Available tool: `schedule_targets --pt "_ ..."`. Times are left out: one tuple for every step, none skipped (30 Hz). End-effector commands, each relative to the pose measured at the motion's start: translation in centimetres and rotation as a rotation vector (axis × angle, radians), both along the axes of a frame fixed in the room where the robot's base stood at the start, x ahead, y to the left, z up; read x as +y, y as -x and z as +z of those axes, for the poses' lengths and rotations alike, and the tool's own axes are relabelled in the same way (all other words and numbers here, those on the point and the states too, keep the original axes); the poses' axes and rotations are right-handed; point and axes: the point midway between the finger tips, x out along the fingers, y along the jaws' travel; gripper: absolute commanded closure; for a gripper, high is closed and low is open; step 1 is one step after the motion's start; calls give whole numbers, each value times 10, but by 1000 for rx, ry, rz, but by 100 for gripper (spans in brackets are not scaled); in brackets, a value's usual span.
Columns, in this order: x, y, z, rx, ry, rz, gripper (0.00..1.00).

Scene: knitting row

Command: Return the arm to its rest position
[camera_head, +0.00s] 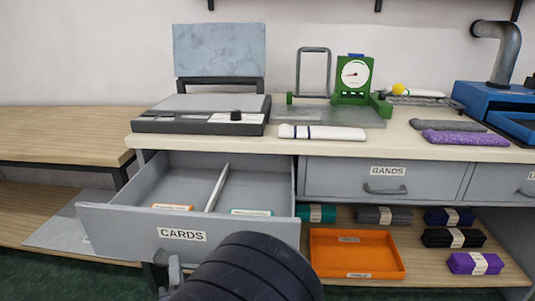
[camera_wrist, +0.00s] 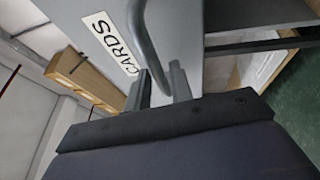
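The drawer marked CARDS (camera_head: 130,230) is pulled open under the counter, and its front also shows in the wrist view (camera_wrist: 190,35). Inside it are a slanting divider, an orange-edged card and a green-edged card. My gripper (camera_wrist: 163,84) is at the drawer's curved grey handle (camera_wrist: 148,40).
The counter (camera_head: 400,145) holds a flat grey device (camera_head: 200,122), a green dial scale (camera_head: 353,80), pale and purple yarn pieces and a blue machine with a pipe (camera_head: 495,100). An orange tray (camera_head: 345,255) and yarn bundles lie on the shelf below. The BANDS drawer (camera_head: 370,178) is shut.

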Motion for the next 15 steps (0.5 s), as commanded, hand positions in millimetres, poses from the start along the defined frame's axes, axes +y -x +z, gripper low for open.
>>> schedule_targets --pt "1 -7 1 -2 -2 -4 78" --pt "3 -10 1 -1 -1 -3 78" --pt "4 -13 2 -1 -1 -2 78" --pt "4 -15 2 -2 -1 -2 78" --pt "5 -17 3 -2 -1 -2 78" --pt "6 -19 4 -2 -1 -1 78" --pt "6 -20 4 -1 0 -1 78" --pt "6 -20 4 0 0 -1 78" --pt "6 -21 4 0 1 0 78" --pt "6 -21 4 0 1 0 78" --pt "6 -21 4 0 1 0 78" --pt "6 -21 4 0 1 0 78" --pt "6 -21 4 0 1 0 78" --pt "6 -21 4 0 1 0 78" --pt "6 -21 4 0 1 0 78"
